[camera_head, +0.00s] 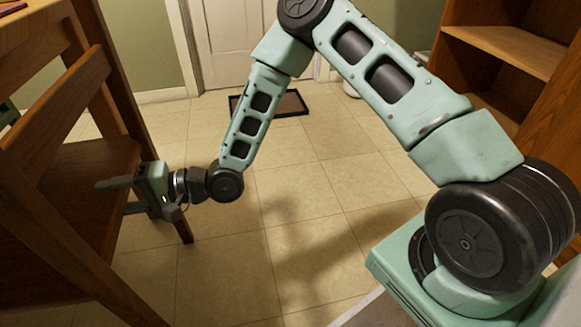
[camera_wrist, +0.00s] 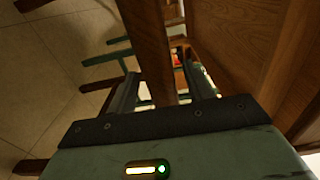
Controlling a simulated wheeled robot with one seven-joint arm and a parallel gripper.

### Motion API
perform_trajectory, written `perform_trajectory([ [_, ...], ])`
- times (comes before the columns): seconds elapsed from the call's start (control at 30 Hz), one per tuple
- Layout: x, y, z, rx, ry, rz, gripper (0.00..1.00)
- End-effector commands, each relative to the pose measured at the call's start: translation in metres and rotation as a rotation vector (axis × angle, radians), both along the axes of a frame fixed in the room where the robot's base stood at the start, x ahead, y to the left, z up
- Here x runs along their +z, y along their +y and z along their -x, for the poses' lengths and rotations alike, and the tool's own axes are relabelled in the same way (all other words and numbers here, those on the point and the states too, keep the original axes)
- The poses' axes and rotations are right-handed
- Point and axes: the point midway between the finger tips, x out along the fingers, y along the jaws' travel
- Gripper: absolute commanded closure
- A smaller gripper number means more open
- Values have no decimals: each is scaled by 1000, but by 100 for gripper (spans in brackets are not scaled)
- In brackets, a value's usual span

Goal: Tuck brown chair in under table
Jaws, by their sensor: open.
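The brown wooden chair (camera_head: 62,95) fills the left of the head view, with its slatted back, part of its seat and its legs showing. My gripper (camera_head: 113,196) points left at the chair, close to its seat and back frame. In the wrist view my gripper (camera_wrist: 158,78) is open, and a brown wooden bar (camera_wrist: 149,45) passes between its two fingers. I cannot tell whether either finger touches the bar. A wooden edge at the top left corner, perhaps the table (camera_head: 14,8), is mostly cut off.
A wooden shelf unit (camera_head: 510,45) stands at the right. A white door (camera_head: 240,40) and a dark mat (camera_head: 270,104) are at the back. The tiled floor (camera_head: 300,190) in the middle is clear. Green furniture legs (camera_wrist: 105,57) show beyond the fingers in the wrist view.

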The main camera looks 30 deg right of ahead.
Motion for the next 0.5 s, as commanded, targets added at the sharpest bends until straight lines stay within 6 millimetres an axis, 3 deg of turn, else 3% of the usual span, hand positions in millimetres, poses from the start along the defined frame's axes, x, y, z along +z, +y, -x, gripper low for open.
perform_trajectory([
  [0.17, 2, -10, 2, -2, 0, 0, 49],
  [0.5, 3, -56, 19, -3, 1, 0, 49],
])
